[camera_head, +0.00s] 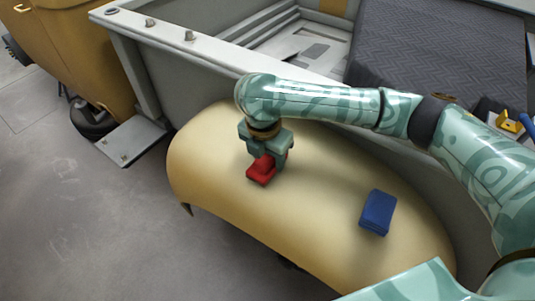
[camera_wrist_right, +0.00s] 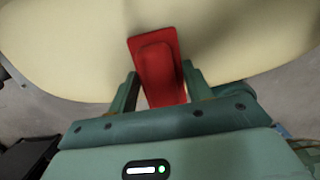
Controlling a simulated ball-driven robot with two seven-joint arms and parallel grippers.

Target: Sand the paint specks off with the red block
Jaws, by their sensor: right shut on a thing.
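The red block (camera_head: 262,169) is in my right gripper (camera_head: 266,155), down at the surface of a cream-yellow curved panel (camera_head: 215,155). I cannot tell whether the block touches the panel. In the right wrist view the red block (camera_wrist_right: 158,65) sits between the two fingers of my right gripper (camera_wrist_right: 160,92), with the panel (camera_wrist_right: 70,50) behind it. No paint specks can be made out on the panel in either view. My left gripper is not in view.
A blue block (camera_head: 378,212) lies on the right part of the panel. Behind stands a grey vehicle bed wall (camera_head: 200,75) with a dark quilted pad (camera_head: 440,50). A tan vehicle body (camera_head: 75,45) is at upper left. Grey floor (camera_head: 90,220) is clear at left.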

